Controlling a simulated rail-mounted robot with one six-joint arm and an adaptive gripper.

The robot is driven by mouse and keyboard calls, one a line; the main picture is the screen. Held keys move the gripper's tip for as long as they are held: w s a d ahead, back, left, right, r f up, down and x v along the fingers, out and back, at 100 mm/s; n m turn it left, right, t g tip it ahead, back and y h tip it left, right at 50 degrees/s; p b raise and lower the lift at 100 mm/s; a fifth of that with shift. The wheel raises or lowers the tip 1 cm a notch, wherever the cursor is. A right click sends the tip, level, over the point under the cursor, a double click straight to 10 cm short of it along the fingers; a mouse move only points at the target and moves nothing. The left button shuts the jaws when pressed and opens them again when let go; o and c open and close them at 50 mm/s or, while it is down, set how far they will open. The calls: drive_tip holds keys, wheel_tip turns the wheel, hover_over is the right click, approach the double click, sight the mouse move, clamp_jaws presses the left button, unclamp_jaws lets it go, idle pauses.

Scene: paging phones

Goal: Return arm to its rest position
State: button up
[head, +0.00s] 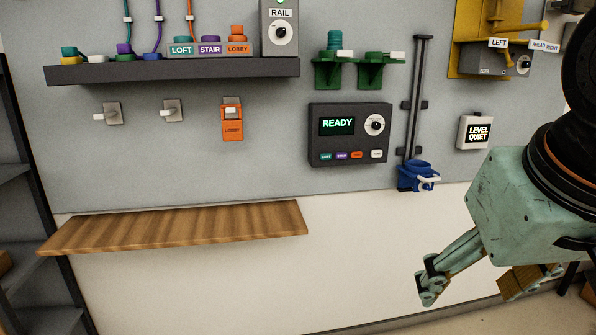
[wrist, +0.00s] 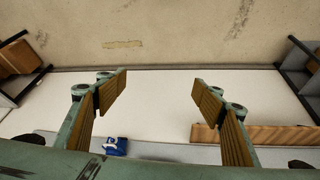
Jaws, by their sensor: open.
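My gripper (head: 468,296) hangs at the lower right of the head view, in front of the white lower wall. Its two fingers are spread apart with nothing between them. In the wrist view my gripper (wrist: 160,82) also shows wide open and empty, with ribbed tan pads facing each other. The arm's green wrist housing fills the right side of the head view. No part of the gripper visibly touches anything. Past the fingers, the wrist view shows the white lower wall and the floor (wrist: 200,40).
A wooden shelf (head: 180,229) juts from the wall at left. A dark shelf (head: 170,72) holds coloured plugs. A READY panel (head: 350,153), a blue holder (head: 416,174) on a vertical rail, a LEVEL QUIET box (head: 476,132) and green brackets (head: 330,72) are wall-mounted. Dark racks stand at the sides.

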drive_tip(key=s+a+f+g, duration=0.1)
drive_tip(key=s+a, duration=0.2)
drive_tip(key=s, duration=0.6)
drive_tip(key=shift+s+a+f+y, duration=0.15)
drive_tip(key=shift+s+f+y, duration=0.1)
drive_tip(key=shift+f+y, duration=0.15)
drive_tip(key=shift+a, duration=0.1)
idle(0.7)
